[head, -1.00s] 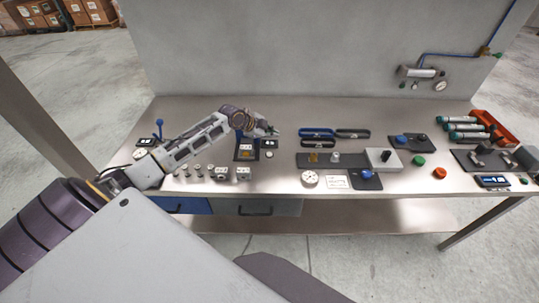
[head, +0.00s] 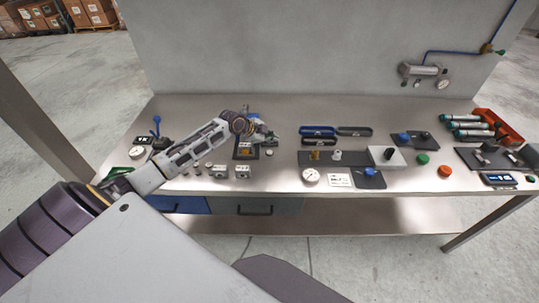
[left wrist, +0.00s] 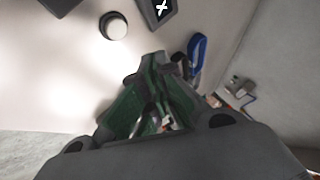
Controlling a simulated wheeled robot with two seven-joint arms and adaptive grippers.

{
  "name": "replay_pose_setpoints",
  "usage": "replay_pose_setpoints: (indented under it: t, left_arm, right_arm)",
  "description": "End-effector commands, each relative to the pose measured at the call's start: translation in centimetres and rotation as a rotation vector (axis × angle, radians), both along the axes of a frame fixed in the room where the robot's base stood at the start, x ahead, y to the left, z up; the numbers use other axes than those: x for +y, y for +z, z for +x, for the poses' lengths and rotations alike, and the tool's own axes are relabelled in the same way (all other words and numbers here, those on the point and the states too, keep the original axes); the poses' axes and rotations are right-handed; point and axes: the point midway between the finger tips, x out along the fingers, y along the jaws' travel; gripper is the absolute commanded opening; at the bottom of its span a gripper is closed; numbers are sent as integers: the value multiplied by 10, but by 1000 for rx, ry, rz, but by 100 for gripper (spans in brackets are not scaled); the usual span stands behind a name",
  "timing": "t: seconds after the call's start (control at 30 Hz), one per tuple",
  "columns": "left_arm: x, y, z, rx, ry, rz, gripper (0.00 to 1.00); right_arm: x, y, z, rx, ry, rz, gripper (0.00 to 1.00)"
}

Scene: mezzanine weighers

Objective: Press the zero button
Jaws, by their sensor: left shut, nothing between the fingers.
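A small white round button with a dark rim (head: 269,153) sits on the bench just in front of my left gripper. It also shows at the upper left of the left wrist view (left wrist: 114,26). No zero label is readable on it, so I cannot tell that it is the zero button. My left gripper (head: 270,138) is shut and empty, above the bench and apart from that button. Its green-padded fingers (left wrist: 152,98) show together in the left wrist view. A dark box with a white mark (left wrist: 158,8) lies beside the button there. My right gripper is not in view.
A dark plate with a yellow-brown part (head: 245,153) is beside the button. Small grey blocks (head: 242,172) stand in front. Blue and black handles (head: 318,131) and a white dial (head: 310,176) lie to the right. A grey wall (head: 300,50) rises behind the bench.

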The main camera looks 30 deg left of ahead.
Motion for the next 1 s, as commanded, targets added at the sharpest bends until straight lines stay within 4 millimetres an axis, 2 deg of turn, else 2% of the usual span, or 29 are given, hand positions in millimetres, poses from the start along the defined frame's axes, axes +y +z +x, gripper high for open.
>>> replay_pose_setpoints:
  t: [0.6,1.0]
  left_arm:
    - [0,-42,0,1,0,-1,0]
    - [0,-45,0,0,0,0,0]
  right_arm:
    - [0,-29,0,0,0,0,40]
    - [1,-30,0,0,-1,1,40]
